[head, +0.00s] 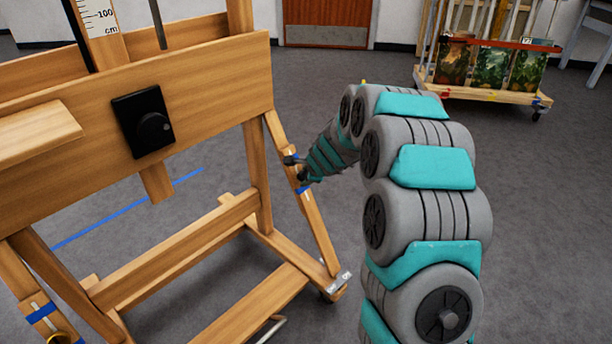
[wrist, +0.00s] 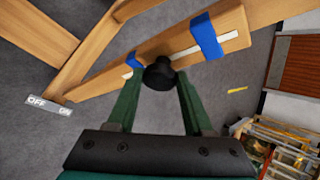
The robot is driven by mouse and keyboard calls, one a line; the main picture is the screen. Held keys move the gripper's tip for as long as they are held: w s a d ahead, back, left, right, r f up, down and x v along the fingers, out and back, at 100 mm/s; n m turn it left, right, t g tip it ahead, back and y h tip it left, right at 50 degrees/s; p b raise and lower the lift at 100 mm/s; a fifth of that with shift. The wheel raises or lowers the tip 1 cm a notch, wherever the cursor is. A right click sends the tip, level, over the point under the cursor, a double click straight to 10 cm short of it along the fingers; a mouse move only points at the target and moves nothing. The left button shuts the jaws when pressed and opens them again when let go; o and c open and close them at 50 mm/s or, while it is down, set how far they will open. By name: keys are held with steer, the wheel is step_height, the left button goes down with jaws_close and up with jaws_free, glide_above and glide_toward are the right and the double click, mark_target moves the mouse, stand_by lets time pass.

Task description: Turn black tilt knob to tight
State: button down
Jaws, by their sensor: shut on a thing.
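The black tilt knob (wrist: 160,73) sits on the slotted wooden strut (wrist: 180,45) of the easel, beside a white strip and a blue band (wrist: 206,35). My gripper (wrist: 160,80) has its two green fingers on either side of the knob, shut on it. In the head view my gripper (head: 298,168) reaches the same strut (head: 318,225) at the easel's right side, just above a blue band. The knob is hard to make out there among the dark fingertips. I cannot read any tight mark near the knob.
An OFF/ON label (head: 340,282) is at the strut's foot. A cart with pictures (head: 490,75) stands at back right. Grey floor (head: 545,200) is clear on the right.

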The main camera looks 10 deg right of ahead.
steer(key=m+g, duration=0.1)
steer(key=m+y, duration=0.1)
steer(key=m, duration=0.1)
steer(key=shift+w+d+f+g, duration=0.1)
steer(key=shift+d+g, duration=0.2)
steer(key=shift+g, duration=0.1)
steer(key=shift+m+g+y, duration=0.4)
steer(key=shift+m+y, duration=0.5)
steer(key=shift+m, duration=0.4)
steer(key=shift+c, duration=1.5)
jaws_free()
steer(key=v, duration=0.7)
steer(key=shift+d+r, duration=0.2)
steer(key=shift+r, duration=0.15)
